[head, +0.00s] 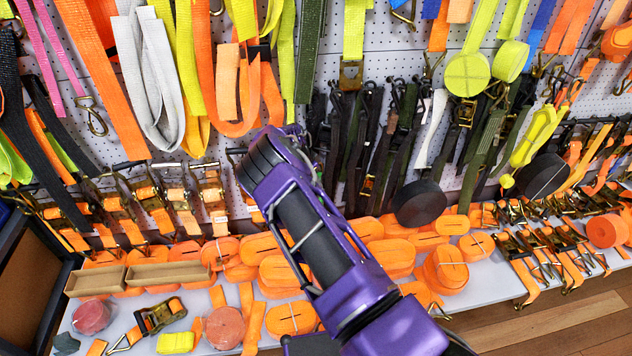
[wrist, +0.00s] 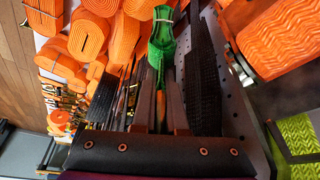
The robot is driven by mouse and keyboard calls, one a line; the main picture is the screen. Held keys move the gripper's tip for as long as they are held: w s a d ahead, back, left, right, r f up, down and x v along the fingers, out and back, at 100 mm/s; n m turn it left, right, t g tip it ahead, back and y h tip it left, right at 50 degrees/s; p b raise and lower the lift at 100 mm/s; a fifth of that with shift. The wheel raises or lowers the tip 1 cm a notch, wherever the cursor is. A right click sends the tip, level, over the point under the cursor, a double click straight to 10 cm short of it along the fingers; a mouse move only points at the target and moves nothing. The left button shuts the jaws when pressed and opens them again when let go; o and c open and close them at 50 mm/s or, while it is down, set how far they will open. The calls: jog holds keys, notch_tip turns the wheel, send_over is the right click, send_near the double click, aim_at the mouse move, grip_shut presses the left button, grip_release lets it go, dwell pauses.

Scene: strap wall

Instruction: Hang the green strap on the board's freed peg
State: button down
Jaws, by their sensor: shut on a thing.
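In the wrist view my gripper (wrist: 160,108) is shut on the green strap (wrist: 160,48). The bright green strap runs away from between the two dark fingers, beside the perforated board. In the head view my purple arm covers the middle of the scene, and the fingers and held strap are hidden behind it. The white perforated board (head: 408,55) stands behind, crowded with hanging straps. I cannot make out the freed peg in either view.
Black and olive straps (head: 385,140) hang just right of my arm. A wide orange strap (head: 105,80) and a grey strap (head: 158,75) hang at left. Orange strap rolls (head: 445,270) and cardboard trays (head: 95,281) crowd the shelf below. Wooden floor (head: 560,325) shows at lower right.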

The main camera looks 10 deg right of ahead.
jog(key=c, duration=0.9)
grip_release()
